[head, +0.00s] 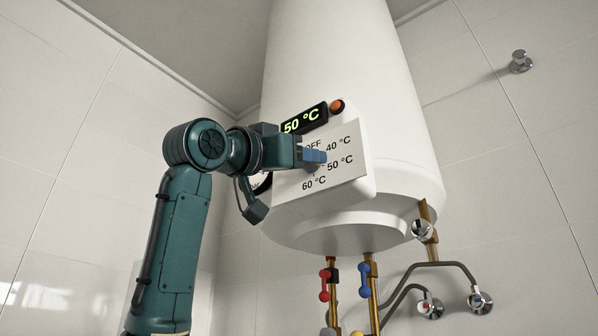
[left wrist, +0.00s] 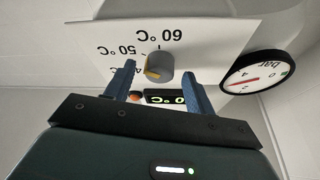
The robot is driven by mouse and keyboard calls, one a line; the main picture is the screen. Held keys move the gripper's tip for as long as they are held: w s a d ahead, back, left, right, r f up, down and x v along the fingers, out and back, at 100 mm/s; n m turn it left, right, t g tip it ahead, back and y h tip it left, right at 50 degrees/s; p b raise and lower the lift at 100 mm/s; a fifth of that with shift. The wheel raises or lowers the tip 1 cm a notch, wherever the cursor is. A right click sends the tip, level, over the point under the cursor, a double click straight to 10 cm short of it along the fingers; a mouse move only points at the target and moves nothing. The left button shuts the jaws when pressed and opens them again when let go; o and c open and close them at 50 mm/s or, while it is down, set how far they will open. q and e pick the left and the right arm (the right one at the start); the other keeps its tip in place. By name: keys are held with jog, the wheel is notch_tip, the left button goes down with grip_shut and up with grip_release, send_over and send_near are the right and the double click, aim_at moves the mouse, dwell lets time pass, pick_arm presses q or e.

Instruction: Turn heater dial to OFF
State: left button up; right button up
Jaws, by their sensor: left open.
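The heater dial (left wrist: 160,66) is a round grey knob with a yellow mark, on a white label plate (head: 350,170) printed OFF, 40, 50 and 60 °C. In the left wrist view the plate appears upside down, and the yellow mark lies on the knob's lower left side. The lit display (head: 303,119) reads 50 °C. My left gripper (head: 314,156) is in front of the plate and mostly hides the dial in the head view. In the left wrist view its blue fingers (left wrist: 160,76) are open, one on each side of the dial; contact cannot be told.
The white heater tank (head: 340,60) hangs in a tiled corner. A pressure gauge (left wrist: 254,72) sits beside the plate, and an orange lamp (head: 337,105) beside the display. Pipes with a red valve handle (head: 325,284) and a blue valve handle (head: 364,280) run below. The right side is open.

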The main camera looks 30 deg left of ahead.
pick_arm(q)
jog(key=shift+w+r, duration=0.1)
jog(key=shift+w, duration=0.15)
jog(key=c, duration=1)
jog(key=shift+o, duration=0.2)
